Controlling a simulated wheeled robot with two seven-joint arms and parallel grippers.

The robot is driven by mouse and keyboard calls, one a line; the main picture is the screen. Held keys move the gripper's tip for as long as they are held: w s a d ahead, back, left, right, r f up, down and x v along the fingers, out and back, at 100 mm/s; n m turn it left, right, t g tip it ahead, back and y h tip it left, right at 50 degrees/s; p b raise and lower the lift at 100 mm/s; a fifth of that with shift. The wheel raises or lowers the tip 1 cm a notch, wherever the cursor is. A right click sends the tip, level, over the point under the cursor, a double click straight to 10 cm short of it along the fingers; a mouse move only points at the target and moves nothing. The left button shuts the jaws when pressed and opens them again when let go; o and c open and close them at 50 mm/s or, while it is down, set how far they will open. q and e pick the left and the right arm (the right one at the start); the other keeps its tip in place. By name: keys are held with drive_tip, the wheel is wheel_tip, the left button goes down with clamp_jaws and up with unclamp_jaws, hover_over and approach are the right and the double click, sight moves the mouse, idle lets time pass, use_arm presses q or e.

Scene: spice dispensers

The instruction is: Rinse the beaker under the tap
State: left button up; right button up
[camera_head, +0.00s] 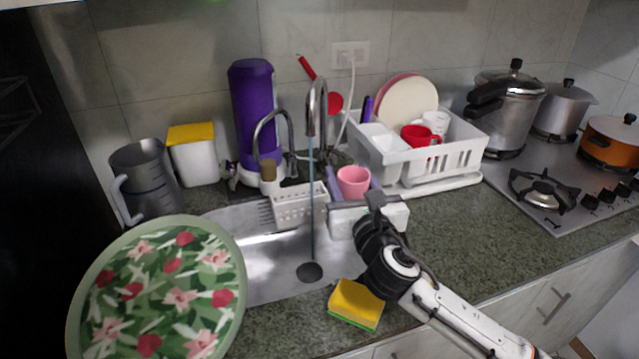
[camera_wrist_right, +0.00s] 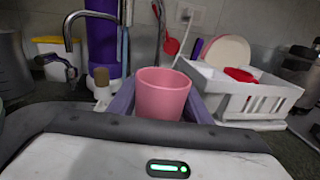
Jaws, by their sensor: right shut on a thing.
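The pink beaker (camera_head: 353,184) is held upright between the purple fingers of my right gripper (camera_head: 354,176), which is shut on it. In the right wrist view the pink beaker (camera_wrist_right: 162,95) fills the gap between the fingers, open rim up. The tall curved tap (camera_head: 316,100) stands behind the sink (camera_head: 275,265). A thin blue water stream (camera_head: 311,205) falls from it to near the drain (camera_head: 309,272). The beaker is right of the stream and apart from it. My left gripper is not in view.
A white caddy (camera_head: 297,209) stands at the sink's back. A dish rack (camera_head: 440,160) is behind right. A yellow sponge (camera_head: 356,303) lies by the front edge. A grey jug (camera_head: 150,180) and a flowered round tray (camera_head: 160,290) are left. The sink's middle is clear.

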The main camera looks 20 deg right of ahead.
sight(366, 172)
drive_tip(key=shift+s+d+r, duration=0.3)
drive_tip(key=shift+s+r, duration=0.25)
drive_tip(key=shift+s, duration=0.05)
drive_tip(key=shift+s+d+r, duration=0.3)
drive_tip(key=shift+s+r, duration=0.25)
drive_tip(key=shift+s, duration=0.05)
drive_tip(key=shift+s+d+r, duration=0.3)
drive_tip(key=shift+s+r, duration=0.25)
drive_tip(key=shift+s, duration=0.05)
